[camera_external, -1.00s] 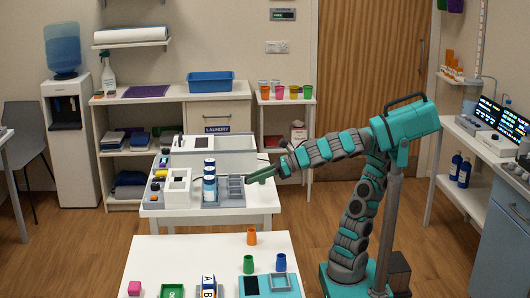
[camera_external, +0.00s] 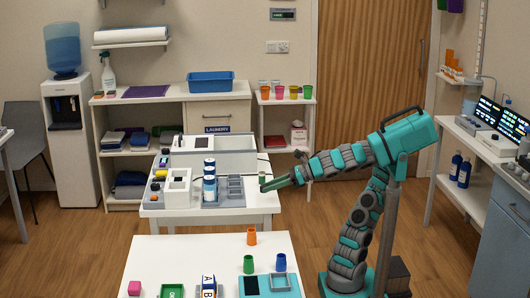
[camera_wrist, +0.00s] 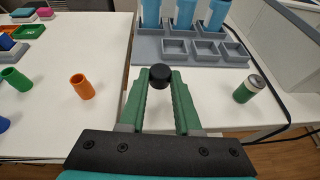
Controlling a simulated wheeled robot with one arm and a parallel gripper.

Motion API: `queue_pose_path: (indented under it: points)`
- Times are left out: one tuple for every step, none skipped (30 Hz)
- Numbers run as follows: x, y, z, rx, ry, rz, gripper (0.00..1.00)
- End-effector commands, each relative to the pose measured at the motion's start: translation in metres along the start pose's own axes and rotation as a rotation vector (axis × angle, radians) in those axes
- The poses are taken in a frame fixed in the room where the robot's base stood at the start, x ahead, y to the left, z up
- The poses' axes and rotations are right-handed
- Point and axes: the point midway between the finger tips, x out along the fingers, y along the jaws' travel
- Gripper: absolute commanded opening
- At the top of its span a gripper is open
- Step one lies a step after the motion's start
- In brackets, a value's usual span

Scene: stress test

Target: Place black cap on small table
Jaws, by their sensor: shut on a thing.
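The black cap (camera_wrist: 160,76) is between the green fingertips of my gripper (camera_wrist: 161,82) in the wrist view. My gripper is shut on it, and in the external view my gripper (camera_external: 268,187) is at the right end of the middle white table (camera_external: 235,218). The cap itself is too small to make out there. In the wrist view the cap is just in front of the grey compartment tray (camera_wrist: 148,55). A green cylinder with a pale top (camera_wrist: 247,89) stands to the right of my fingers, apart from them. Which table is the small table, I cannot tell.
Blue-and-white bottles (camera_external: 209,185) stand in the tray. The front white table (camera_external: 185,258) holds an orange cup (camera_external: 251,237), a green cup (camera_external: 248,264) and other small items. A side table (camera_external: 286,101) with coloured cups stands behind. A dark cable (camera_wrist: 270,85) runs near the cylinder.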

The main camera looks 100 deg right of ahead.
Motion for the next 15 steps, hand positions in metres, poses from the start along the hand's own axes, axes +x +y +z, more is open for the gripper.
queue_pose_path:
  points:
    - [0.002,0.000,-0.004,0.000,0.000,0.000,0.00]
    - [0.003,0.000,-0.006,0.000,0.000,0.000,0.00]
    - [0.004,0.000,-0.010,0.000,0.000,0.000,0.00]
    - [0.006,0.000,-0.014,0.000,0.000,0.000,0.00]
    - [0.007,0.000,-0.017,0.001,0.000,0.000,0.00]
    - [0.009,0.000,-0.022,0.001,0.000,0.000,0.00]
    - [0.011,-0.001,-0.025,0.000,0.000,0.000,0.00]
    - [0.012,0.000,-0.028,0.000,0.000,0.000,0.00]
    - [0.013,-0.001,-0.031,0.000,0.000,0.000,0.00]
    - [0.013,-0.001,-0.032,0.000,-0.001,0.000,0.00]
    - [0.014,-0.001,-0.033,0.000,0.000,0.000,0.00]
    - [0.013,-0.001,-0.033,0.000,-0.001,0.000,0.00]
    - [0.013,-0.001,-0.032,0.000,0.000,0.000,0.00]
    - [0.013,0.000,-0.031,0.000,-0.001,0.000,0.00]
    - [0.013,0.000,-0.030,0.000,0.000,0.000,0.00]
